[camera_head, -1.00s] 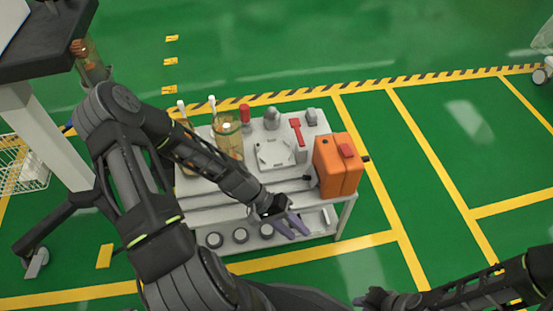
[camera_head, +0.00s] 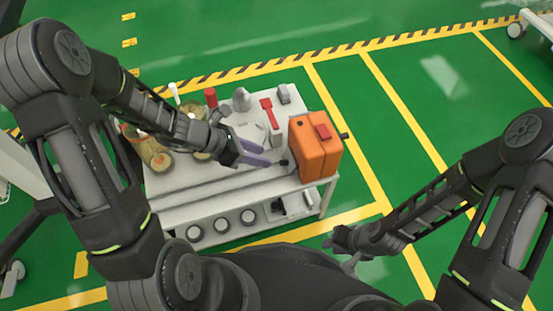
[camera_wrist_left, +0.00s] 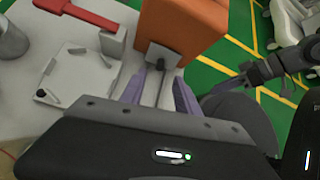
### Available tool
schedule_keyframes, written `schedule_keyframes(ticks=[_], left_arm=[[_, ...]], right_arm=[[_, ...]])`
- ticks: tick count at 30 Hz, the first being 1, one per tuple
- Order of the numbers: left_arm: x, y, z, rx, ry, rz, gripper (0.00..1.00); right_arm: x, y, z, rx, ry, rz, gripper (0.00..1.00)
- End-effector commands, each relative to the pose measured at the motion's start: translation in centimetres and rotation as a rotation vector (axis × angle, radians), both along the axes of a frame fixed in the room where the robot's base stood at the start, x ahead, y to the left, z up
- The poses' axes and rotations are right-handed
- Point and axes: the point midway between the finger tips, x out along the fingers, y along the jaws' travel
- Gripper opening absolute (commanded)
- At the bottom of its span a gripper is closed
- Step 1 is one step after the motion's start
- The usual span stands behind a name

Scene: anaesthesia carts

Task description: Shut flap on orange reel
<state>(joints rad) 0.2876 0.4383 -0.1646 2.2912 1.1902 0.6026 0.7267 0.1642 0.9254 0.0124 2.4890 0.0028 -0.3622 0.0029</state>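The orange reel (camera_head: 313,150) is a boxy orange case standing at the right end of the white cart top, with a red piece (camera_head: 323,131) on its top. In the left wrist view the reel (camera_wrist_left: 185,22) shows a grey plate (camera_wrist_left: 165,53) with a dark knob on its near side; I cannot tell for sure which part is the flap.
The white cart (camera_head: 190,212) also bears a red-handled tool (camera_head: 269,113), a grey dome (camera_head: 241,100), a small grey block (camera_head: 284,93) and amber jars (camera_head: 153,153). Green floor with yellow lines is free to the right.

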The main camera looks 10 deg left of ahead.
Motion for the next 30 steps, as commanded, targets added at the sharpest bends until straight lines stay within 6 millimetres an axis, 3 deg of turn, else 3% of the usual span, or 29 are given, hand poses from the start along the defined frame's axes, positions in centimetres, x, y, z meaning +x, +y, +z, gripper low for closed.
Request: schedule_keyframes(ticks=[15, 26, 30], left_arm=[[2.2, -4.4, -5.0, 0.000, 0.001, -0.004, 0.38], [2.4, -4.7, -5.1, 0.001, -0.001, -0.001, 0.37], [2.4, -4.7, -5.1, 0.000, -0.001, -0.002, 0.26]], right_arm=[[0.8, -0.6, -3.6, -0.010, -0.015, -0.017, 0.23], [0.8, -0.6, -3.6, -0.010, -0.017, -0.018, 0.23], [0.8, -0.6, -3.6, -0.010, -0.017, -0.017, 0.23]])
